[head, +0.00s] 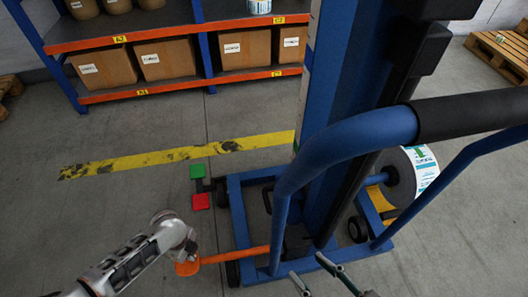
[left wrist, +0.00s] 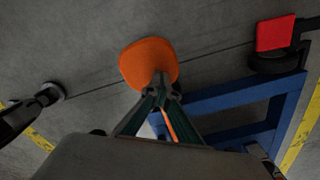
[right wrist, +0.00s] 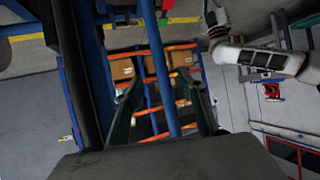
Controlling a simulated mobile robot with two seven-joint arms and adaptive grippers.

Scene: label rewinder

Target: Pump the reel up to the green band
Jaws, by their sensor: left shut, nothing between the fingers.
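The blue lift (head: 236,212) stands on the floor with a tall mast (head: 335,110). A narrow pale strip (head: 312,50) runs along the mast; I cannot clearly make out the green band. The reel (head: 412,178) with a white label hangs low on the right of the mast. An orange foot pedal (head: 188,268) sticks out at the lower left. In the left wrist view my left gripper (left wrist: 162,85) is shut and empty over the orange pedal (left wrist: 148,62); contact is unclear. My right gripper (head: 307,267) is open and empty near the front of the lift.
A green pad (head: 197,171) and a red pad (head: 200,202) sit beside the frame. A blue handle with a black grip (head: 470,113) arches across the front. A shelf with boxes (head: 165,60) stands behind a yellow floor line (head: 180,154). Floor at left is clear.

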